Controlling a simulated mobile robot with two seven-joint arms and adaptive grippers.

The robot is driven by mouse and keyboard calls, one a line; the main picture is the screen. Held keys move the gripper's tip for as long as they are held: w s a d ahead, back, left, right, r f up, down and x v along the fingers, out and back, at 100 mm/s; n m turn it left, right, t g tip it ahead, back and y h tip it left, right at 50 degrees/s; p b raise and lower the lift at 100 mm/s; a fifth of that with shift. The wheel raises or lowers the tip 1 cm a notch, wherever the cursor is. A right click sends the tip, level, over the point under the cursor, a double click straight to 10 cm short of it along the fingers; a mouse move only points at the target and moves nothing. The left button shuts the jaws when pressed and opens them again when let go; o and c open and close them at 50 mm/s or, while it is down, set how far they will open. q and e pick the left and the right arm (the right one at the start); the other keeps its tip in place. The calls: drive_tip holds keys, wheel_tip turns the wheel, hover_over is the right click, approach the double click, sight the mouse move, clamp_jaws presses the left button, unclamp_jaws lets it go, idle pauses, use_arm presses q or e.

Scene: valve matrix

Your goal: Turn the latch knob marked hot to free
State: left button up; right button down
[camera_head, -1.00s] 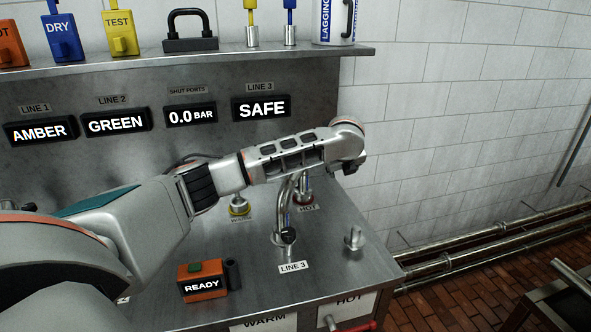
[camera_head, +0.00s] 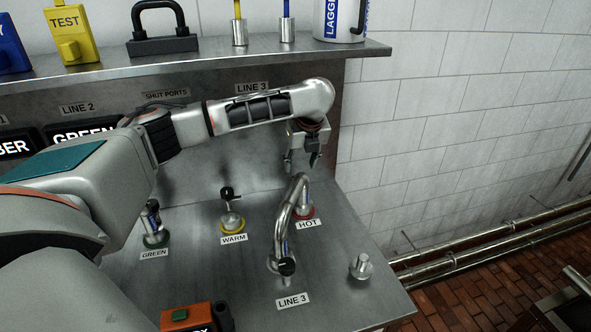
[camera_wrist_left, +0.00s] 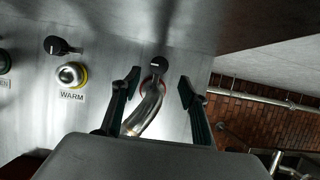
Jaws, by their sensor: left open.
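The hot latch knob (camera_head: 304,212) stands on the bench with a red ring at its base, above the HOT label (camera_head: 308,224). The bent steel pipe hides part of it in the head view. In the left wrist view its black handle (camera_wrist_left: 158,65) shows between the fingertips, with the pipe in front. My left gripper (camera_head: 301,160) is open and empty, pointing down above the hot knob, apart from it. In the left wrist view the open fingers (camera_wrist_left: 159,81) lie either side of the knob and pipe. My right gripper is not in view.
The bent steel pipe (camera_head: 281,230) rises close in front of the hot knob from the LINE 3 spot. The warm knob (camera_head: 231,220), with a yellow ring, and the green knob (camera_head: 153,232) stand to the left. A steel post (camera_head: 361,266) stands at right. A shelf (camera_head: 215,57) crosses above.

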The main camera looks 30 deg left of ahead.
use_arm(q)
drive_tip(key=x, duration=0.7)
drive_tip(key=shift+a+f, duration=0.1)
drive_tip(key=shift+f, duration=0.2)
drive_tip(key=shift+c, duration=0.4)
drive_tip(key=c, duration=1)
